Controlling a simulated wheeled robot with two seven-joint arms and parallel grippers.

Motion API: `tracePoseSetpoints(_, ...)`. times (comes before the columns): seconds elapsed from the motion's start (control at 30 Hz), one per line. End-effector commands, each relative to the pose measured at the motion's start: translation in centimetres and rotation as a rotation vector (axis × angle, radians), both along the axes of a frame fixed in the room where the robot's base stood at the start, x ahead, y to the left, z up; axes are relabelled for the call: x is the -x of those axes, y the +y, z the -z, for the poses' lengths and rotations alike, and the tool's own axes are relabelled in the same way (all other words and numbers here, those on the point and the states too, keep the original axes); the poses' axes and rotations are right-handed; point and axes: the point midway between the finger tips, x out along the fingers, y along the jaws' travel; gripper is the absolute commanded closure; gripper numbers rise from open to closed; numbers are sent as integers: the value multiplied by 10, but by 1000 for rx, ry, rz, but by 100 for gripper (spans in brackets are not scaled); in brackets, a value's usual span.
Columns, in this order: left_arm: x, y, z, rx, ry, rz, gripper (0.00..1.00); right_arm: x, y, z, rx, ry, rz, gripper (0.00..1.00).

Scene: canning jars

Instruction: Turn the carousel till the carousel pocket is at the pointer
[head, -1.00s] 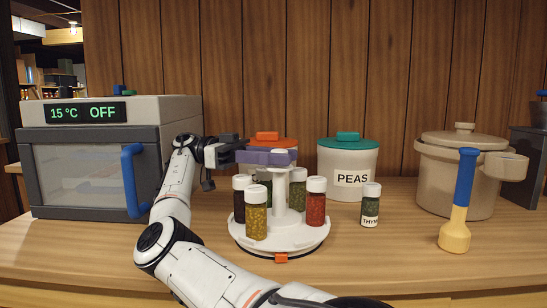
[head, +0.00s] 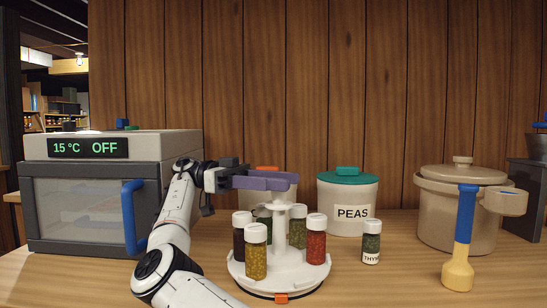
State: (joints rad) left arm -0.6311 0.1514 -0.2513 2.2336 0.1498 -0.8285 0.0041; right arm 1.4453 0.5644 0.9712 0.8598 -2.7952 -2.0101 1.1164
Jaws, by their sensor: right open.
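The white carousel (head: 300,278) stands on the counter with several spice jars around its central post (head: 282,228). A yellow jar (head: 256,257) is at front left and a red jar (head: 316,243) at right. Between them is a bare gap, the empty pocket (head: 298,275), apparently slightly right of the orange pointer tab (head: 281,298) at the front. The pocket's outline is not clear. My right gripper (head: 290,180) is open, its pale purple fingers reaching rightward above the post top, apparently apart from it. My left gripper is out of view.
An oven (head: 85,175) with a blue handle stands left. Behind the carousel is an orange-lidded canister (head: 265,168), partly hidden. The PEAS canister (head: 350,190), thyme jar (head: 371,245), pot (head: 445,215) and blue-yellow tool (head: 462,230) stand right.

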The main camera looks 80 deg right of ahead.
Motion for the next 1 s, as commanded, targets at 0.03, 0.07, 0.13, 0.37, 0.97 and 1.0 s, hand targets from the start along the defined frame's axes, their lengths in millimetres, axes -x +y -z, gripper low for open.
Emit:
tracePoseSetpoints(0.03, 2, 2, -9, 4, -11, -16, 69, 0, 0, -18, 1, -3, -1, 54)
tracePoseSetpoints(0.07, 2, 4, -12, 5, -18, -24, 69, 0, 0, -24, 1, -3, -1, 54)
tracePoseSetpoints(0.13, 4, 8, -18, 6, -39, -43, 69, 0, 0, -40, 2, -3, 0, 54)
tracePoseSetpoints(0.37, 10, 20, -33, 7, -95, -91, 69, 0, 0, -69, 1, 0, 0, 54)
tracePoseSetpoints(0.97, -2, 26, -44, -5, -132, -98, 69, -3, -7, -78, -12, -7, -52, 84)
tracePoseSetpoints(1.0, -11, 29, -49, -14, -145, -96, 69, -5, -12, -81, -20, -10, -92, 91)
